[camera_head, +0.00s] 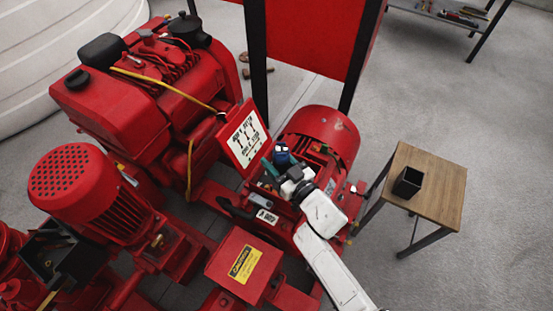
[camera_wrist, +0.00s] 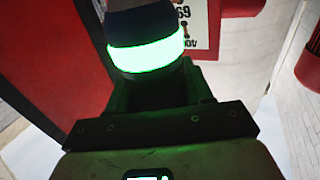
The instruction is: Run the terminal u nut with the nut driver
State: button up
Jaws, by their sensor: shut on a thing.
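My gripper (camera_head: 280,166) is at the red motor (camera_head: 330,132), over its open terminal box. It also shows in the wrist view (camera_wrist: 158,92), where its jaws are shut on a dark cylindrical tool with a glowing green band (camera_wrist: 147,50). This looks like the nut driver; its blue-black top (camera_head: 281,152) shows in the head view. The driver's lower end, the terminal u nut and any contact between them are hidden by my gripper and arm.
A red lid with a white diagram (camera_head: 247,138) stands open beside the terminal box. A wooden table (camera_head: 440,180) with a black bin (camera_head: 407,182) is at right. A red engine (camera_head: 150,85) and a red box with a caution label (camera_head: 240,262) are close by. Open floor lies right.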

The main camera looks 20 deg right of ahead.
jog(key=shift+r+p, duration=2.05)
jog(key=shift+r, duration=0.35)
jog(key=shift+w, duration=0.1)
